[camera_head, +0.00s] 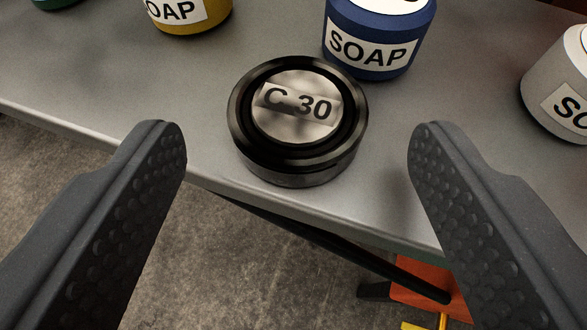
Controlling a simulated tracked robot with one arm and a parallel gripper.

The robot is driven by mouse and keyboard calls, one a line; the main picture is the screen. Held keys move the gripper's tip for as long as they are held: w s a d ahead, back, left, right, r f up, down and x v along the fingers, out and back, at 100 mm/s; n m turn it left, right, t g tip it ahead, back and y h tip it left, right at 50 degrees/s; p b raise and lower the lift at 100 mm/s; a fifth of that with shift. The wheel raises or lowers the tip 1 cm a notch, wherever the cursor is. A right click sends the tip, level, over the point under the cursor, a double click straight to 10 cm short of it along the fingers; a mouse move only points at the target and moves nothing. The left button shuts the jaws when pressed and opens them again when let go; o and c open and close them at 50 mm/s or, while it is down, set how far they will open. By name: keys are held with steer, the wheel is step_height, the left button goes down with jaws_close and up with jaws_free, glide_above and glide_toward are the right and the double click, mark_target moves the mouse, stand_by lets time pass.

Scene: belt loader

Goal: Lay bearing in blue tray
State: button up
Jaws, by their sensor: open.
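A round black bearing (297,120) with a metallic centre marked "C 30" lies flat on a grey table near its front edge. My gripper (298,150) is open, with one dark studded finger on each side of the picture. The bearing appears between the two fingers, a little beyond their tips, and neither finger seems to touch it. The blue tray is not in view.
On the grey table (120,80), a blue soap container (370,45) stands just behind the bearing. A yellow one (187,12) stands at the back left and a grey one (560,90) at the right. An orange object (425,285) is below the table edge.

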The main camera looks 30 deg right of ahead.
steer(key=p+v, duration=0.1)
steer(key=v, duration=0.9)
steer(key=shift+s, duration=0.1)
